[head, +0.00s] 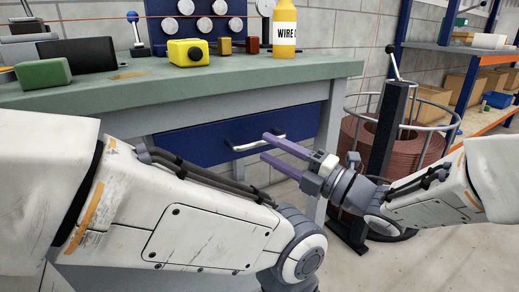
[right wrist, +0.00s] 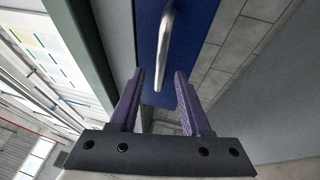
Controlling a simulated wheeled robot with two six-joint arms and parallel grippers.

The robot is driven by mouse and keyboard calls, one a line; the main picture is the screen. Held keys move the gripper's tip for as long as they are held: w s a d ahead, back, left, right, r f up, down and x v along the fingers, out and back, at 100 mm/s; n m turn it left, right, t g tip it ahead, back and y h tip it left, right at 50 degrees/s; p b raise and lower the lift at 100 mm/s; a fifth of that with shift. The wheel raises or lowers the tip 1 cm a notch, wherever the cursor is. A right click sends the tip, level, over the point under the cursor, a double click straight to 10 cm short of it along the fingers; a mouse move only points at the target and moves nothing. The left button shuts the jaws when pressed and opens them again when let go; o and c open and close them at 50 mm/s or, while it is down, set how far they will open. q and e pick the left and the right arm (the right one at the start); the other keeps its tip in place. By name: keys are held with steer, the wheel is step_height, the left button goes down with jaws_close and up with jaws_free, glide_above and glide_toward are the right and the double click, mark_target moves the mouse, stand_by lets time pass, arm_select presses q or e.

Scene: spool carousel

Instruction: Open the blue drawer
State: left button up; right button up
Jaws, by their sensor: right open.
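The blue drawer (head: 195,141) sits under the green-topped workbench, and its front looks flush with the bench frame. It also shows in the right wrist view (right wrist: 201,22). Its silver bar handle (head: 245,146) runs across the front. My right gripper (head: 264,146) is open, with its purple fingers pointing at the handle's right part. In the right wrist view the handle (right wrist: 165,45) lies ahead, its near end between the fingertips in the picture. I cannot tell whether the fingers touch it. My left arm crosses the foreground, and its gripper is out of view.
The workbench top (head: 140,88) holds a yellow box (head: 187,52), a green block (head: 43,74) and an orange bottle (head: 285,30). A reel stand with a copper-coloured coil (head: 362,138) stands right of the bench, near my right forearm. Shelves (head: 460,52) stand at the far right.

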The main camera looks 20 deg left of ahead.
mark_target(259, 143)
steer(key=shift+b+x, duration=0.3)
steer(key=shift+x, duration=1.7)
jaws_close()
